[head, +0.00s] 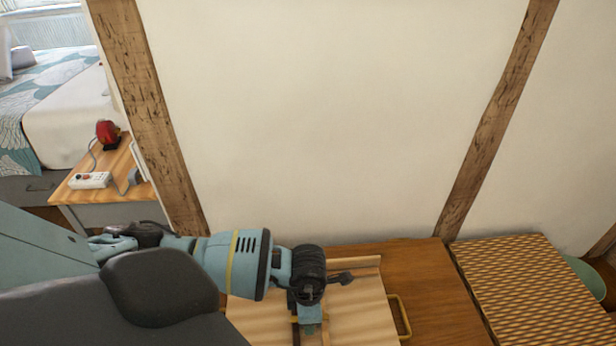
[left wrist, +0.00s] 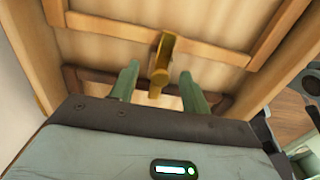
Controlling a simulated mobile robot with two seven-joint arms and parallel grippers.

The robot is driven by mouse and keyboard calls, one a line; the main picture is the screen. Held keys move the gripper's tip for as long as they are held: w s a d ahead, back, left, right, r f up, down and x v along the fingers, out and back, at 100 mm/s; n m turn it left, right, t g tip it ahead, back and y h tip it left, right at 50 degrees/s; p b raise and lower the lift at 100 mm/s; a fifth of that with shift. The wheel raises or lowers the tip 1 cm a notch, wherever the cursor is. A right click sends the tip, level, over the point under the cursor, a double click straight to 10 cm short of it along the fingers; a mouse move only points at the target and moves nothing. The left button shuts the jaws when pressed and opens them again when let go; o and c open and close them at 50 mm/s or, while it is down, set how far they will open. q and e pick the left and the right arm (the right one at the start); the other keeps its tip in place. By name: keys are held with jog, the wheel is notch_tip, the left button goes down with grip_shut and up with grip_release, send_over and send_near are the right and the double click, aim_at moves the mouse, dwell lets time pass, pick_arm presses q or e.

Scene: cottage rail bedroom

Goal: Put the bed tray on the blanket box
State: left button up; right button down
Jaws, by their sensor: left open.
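The bed tray (head: 360,310) is pale wood with raised rims. It lies on a brown wooden surface (head: 440,300) at the bottom of the head view, with a brass handle (head: 402,318) on its right side. My left gripper (head: 308,328) is over the tray, partly hidden by its own wrist. In the left wrist view the open fingers of my left gripper (left wrist: 160,88) stand on either side of a brass handle (left wrist: 162,65) of the tray (left wrist: 210,55). Contact cannot be told. I cannot tell for sure which piece is the blanket box. My right gripper is not in view.
A box-like piece with a woven checked top (head: 540,285) adjoins the brown surface on the right; its visible top is bare. A cream wall (head: 330,120) with timber posts stands close behind. A bedside table (head: 115,175) and bed (head: 60,110) are at far left.

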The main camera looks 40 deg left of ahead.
pick_arm(q)
notch_tip(320, 180, up, 12)
jog(key=p, duration=0.1)
dwell(0.4)
dwell(0.4)
